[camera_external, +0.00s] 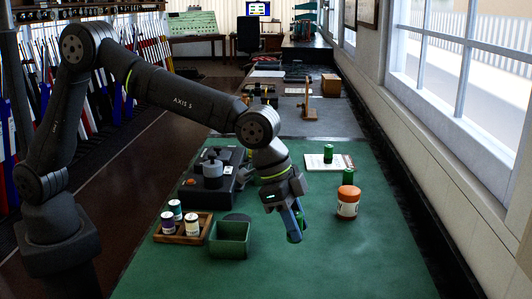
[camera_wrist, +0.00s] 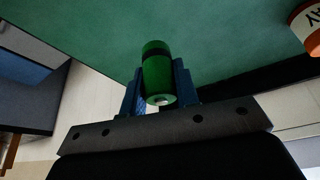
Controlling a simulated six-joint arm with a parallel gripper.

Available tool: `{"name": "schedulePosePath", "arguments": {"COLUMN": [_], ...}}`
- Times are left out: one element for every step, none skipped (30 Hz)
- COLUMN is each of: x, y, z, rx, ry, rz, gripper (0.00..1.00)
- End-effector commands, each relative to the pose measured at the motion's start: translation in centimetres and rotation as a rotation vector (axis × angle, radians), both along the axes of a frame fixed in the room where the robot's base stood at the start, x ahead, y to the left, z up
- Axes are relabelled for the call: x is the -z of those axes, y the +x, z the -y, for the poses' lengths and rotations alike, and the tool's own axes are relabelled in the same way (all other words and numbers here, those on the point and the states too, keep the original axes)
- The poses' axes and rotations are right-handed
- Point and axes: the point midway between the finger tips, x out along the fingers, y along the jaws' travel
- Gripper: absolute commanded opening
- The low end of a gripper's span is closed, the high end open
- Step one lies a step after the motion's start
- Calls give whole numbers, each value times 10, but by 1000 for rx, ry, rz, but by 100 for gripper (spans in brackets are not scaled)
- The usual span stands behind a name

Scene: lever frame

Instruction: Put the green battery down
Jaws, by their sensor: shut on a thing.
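My gripper (camera_external: 296,222) has blue fingers and is shut on a green battery (camera_wrist: 157,72). In the wrist view the battery sits between the two fingers (camera_wrist: 158,88), with a dark band near its far end. In the external view the held battery (camera_external: 291,238) shows only partly, beside the fingers low over the green mat (camera_external: 290,275). I cannot tell whether it touches the mat. Two other green cylinders stand farther back: one on a white sheet (camera_external: 328,153), one just behind the orange-lidded jar (camera_external: 347,177).
The white jar with the orange lid (camera_external: 347,205) stands to the right of my gripper. To the left are an open green box (camera_external: 230,250), a wooden tray (camera_external: 181,239) with several small cans, and a black device (camera_external: 222,187). The front right of the mat is clear.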

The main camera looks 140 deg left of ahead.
Motion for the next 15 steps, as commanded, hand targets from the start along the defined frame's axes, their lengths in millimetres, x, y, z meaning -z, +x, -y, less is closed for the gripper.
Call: {"name": "schedulePosePath", "arguments": {"x": [-7, -11, -15, -17, -19, -22, -24, -25, -27, -27, -28, -29, -29, -30, -30], "y": [2, 2, 3, 3, 3, 4, 4, 4, 4, 4, 4, 5, 5, 5, 5], "z": [12, 17, 24, 28, 32, 37, 40, 42, 45, 46, 47, 49, 49, 50, 50], "rx": [3, 4, 2, 2, 3, 2, 1, 0, 0, 0, 0, 0, -1, -1, -1], "ry": [1, 2, 0, 1, 1, 1, 0, 0, 0, 0, 0, 0, 0, 0, 0], "rz": [2, 1, 1, 0, -1, 0, 0, 0, -1, -1, 0, 0, 0, 0, 0], "gripper": [4, 4, 4, 4, 4, 4, 4, 4, 4, 4, 4, 4, 4, 4, 4]}}
